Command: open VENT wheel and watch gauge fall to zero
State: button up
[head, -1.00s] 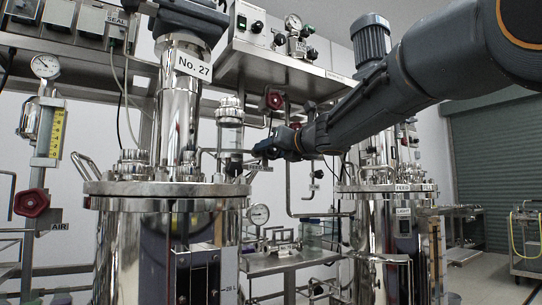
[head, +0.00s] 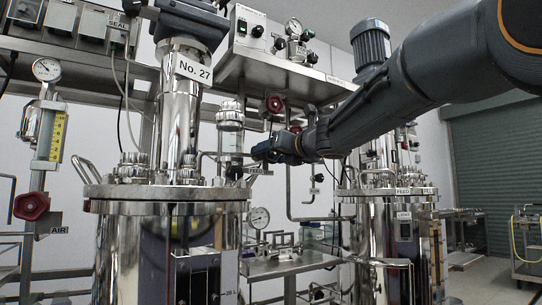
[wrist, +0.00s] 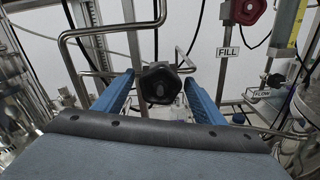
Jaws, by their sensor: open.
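A black lobed hand wheel (wrist: 158,86) sits in the middle of the wrist view, between my gripper's (wrist: 158,78) two blue fingers. The fingers are open, one on each side of the wheel, with a visible gap on both sides. No VENT label is readable, so I cannot tell whether this is the VENT wheel. In the head view my gripper (head: 258,151) reaches left, near the right side of the No. 27 vessel. Round gauges show at upper left (head: 46,69), top middle (head: 293,27) and lower middle (head: 258,217); their needles are too small to read.
A bent steel pipe (wrist: 85,35) runs at left. Steel vessels (head: 170,255) flank the gripper. A red AIR wheel (head: 31,205) is far left.

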jog(key=v, duration=0.7)
jog(key=shift+s+d, duration=0.15)
jog(key=shift+s, duration=0.1)
